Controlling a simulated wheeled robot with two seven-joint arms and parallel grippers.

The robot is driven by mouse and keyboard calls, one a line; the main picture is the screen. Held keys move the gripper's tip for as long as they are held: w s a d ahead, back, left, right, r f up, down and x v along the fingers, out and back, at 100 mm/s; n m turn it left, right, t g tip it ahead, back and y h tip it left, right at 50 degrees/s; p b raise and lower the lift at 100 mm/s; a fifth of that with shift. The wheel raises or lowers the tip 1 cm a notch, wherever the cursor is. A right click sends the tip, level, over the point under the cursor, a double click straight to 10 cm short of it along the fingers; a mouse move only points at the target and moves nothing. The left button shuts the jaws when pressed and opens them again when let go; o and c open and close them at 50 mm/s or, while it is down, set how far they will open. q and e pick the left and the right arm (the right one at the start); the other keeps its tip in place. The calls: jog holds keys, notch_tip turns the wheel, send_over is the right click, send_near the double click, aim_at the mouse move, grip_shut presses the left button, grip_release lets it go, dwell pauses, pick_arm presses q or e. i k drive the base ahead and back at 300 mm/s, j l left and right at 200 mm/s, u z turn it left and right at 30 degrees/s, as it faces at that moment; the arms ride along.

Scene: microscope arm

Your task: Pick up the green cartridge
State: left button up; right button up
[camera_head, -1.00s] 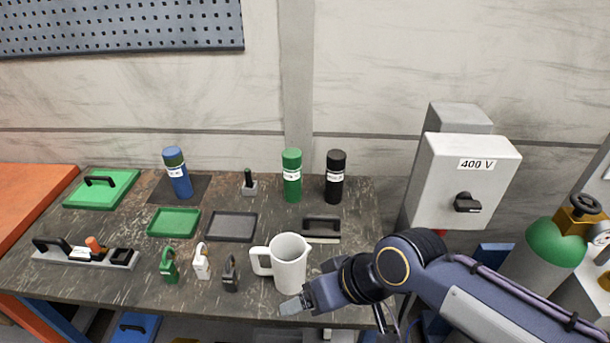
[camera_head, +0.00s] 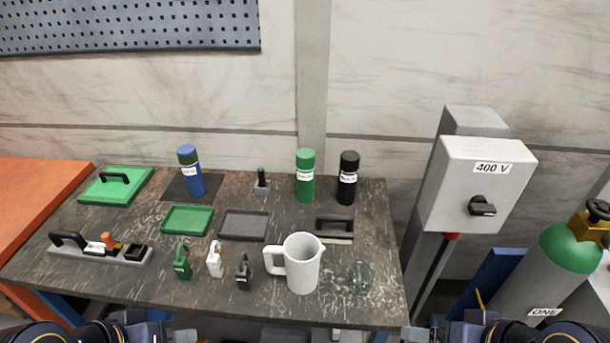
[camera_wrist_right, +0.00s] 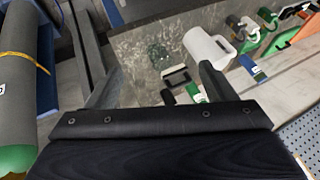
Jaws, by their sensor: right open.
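The green cartridge (camera_head: 305,176), a green cylinder with a white label, stands upright at the back of the dark workbench (camera_head: 345,262). It stands between a blue cylinder (camera_head: 191,171) and a black cylinder (camera_head: 348,179). In the right wrist view the green cartridge (camera_wrist_right: 196,93) is small and partly hidden behind my gripper's body. My right gripper (camera_wrist_right: 156,86) is open and empty, away from the cartridge; its tip (camera_head: 414,335) shows at the bottom edge of the head view. My left gripper (camera_head: 182,335) is also at the bottom edge, mostly cut off, far from the cartridge.
A 400 V box (camera_head: 478,185) stands right of the bench.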

aim_at(306, 158)
jog(key=u, duration=1.2)
jog(key=l+u, duration=0.15)
jog(key=l, duration=0.2)
jog(key=k+l+u, duration=0.2)
jog(key=i+l, duration=0.15)
jog(key=i, duration=0.15)
